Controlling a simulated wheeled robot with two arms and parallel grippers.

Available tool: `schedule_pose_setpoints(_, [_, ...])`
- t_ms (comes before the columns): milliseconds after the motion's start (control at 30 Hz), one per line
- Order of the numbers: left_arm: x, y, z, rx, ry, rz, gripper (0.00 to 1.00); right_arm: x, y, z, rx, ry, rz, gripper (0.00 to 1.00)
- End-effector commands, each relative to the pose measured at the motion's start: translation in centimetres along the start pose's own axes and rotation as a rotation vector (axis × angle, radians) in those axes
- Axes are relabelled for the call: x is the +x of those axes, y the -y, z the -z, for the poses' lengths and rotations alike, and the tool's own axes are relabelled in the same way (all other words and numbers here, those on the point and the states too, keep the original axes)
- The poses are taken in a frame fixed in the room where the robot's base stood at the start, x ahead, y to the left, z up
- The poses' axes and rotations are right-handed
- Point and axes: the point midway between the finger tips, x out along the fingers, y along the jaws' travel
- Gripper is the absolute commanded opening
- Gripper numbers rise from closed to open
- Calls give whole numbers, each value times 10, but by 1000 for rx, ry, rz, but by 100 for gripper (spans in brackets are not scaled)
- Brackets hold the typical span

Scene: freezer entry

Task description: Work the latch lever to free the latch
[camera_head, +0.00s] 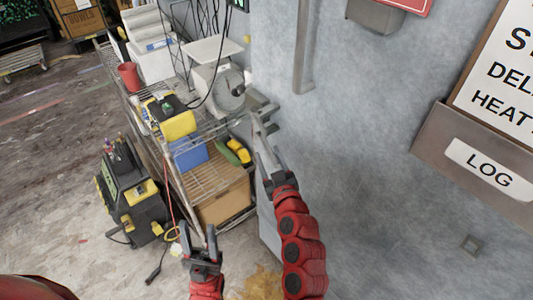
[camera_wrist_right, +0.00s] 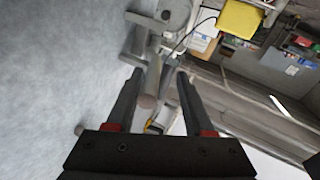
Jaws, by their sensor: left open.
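The latch lever (camera_wrist_right: 151,84) appears as a grey metal bar with a round end, lying between the fingers of my right gripper (camera_wrist_right: 158,78) in the right wrist view. A gap shows between the bar and the right-hand finger, so the fingers stand apart around it. In the head view my right gripper (camera_head: 262,138) reaches up to grey metal latch hardware (camera_head: 262,107) by the wall edge, where the fingers partly hide the lever. My left gripper (camera_head: 198,238) is open and empty, low in front of the wire shelf.
A wire shelf cart (camera_head: 205,178) with a scale (camera_head: 220,92), a yellow item, a blue bin and a cardboard box stands left of the latch. A black and yellow machine (camera_head: 133,195) is on the floor. The grey wall (camera_head: 370,170) on the right is mostly bare, with a LOG holder (camera_head: 480,163).

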Motion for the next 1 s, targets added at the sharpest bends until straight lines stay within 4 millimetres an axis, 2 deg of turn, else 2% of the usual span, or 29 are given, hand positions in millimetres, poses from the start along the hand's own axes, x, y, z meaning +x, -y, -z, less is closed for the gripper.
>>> schedule_pose_setpoints(33, [-7,0,-1,0,0,0,50,-9,1,-4,0,0,0,52])
schedule_pose_setpoints(300, [-26,-1,-4,0,0,0,50,-65,2,-5,-2,3,4,52])
schedule_pose_setpoints(433, [-17,-1,-3,0,0,0,50,-95,2,-1,-4,6,6,52])
schedule_pose_setpoints(500, [1,0,0,0,0,0,50,-105,-1,6,-7,6,1,52])
schedule_pose_setpoints(700, [20,1,3,0,0,0,50,-133,0,2,-5,8,3,52])
schedule_pose_setpoints(1000, [27,1,4,0,0,0,50,-149,1,0,-1,3,2,52])
